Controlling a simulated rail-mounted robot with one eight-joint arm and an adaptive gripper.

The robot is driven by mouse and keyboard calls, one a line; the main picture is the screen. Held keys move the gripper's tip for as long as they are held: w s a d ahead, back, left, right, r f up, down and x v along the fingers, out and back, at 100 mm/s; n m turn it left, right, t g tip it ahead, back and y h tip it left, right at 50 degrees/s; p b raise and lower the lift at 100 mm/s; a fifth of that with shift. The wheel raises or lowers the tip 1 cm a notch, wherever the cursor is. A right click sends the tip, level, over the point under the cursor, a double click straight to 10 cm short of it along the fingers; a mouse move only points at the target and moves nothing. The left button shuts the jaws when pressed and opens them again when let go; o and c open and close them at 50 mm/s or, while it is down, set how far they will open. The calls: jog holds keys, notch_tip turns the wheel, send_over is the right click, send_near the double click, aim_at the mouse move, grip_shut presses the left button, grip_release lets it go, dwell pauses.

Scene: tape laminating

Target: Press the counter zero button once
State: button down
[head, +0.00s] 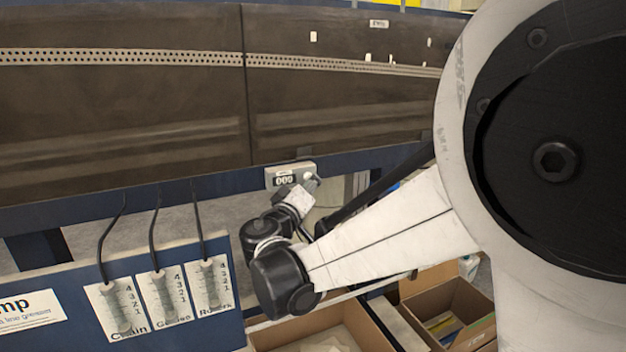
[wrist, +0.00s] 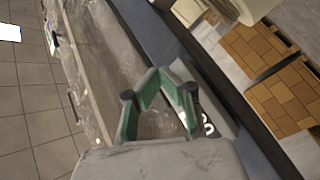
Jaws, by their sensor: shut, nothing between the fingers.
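The counter (head: 272,179) is a small light box on the front blue edge of the machine in the head view. Its dark display (head: 284,179) reads 000, and the button side is at its right end. My gripper (head: 313,182) is shut and empty, its tips at that right end. In the wrist view, my gripper (wrist: 158,76) has green finger links drawn together in front of the counter (wrist: 207,125), of which part of the white digits shows. The fingers and the angle hide the button. I cannot tell whether the tips touch it.
The long dark belt (head: 130,110) lies behind the counter. Open cardboard boxes (head: 455,305) stand below right. Brown boxes (wrist: 265,55) show at right in the wrist view.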

jog(key=shift+s+d, duration=0.3)
jog(key=shift+s, duration=0.45)
jog(key=shift+s, duration=0.1)
jog(key=s, duration=0.1)
jog(key=s+d, duration=0.1)
jog(key=s, duration=0.1)
jog(key=s+d, duration=0.1)
jog(key=shift+s+d, duration=0.1)
jog(key=shift+s, duration=0.1)
dwell(0.5)
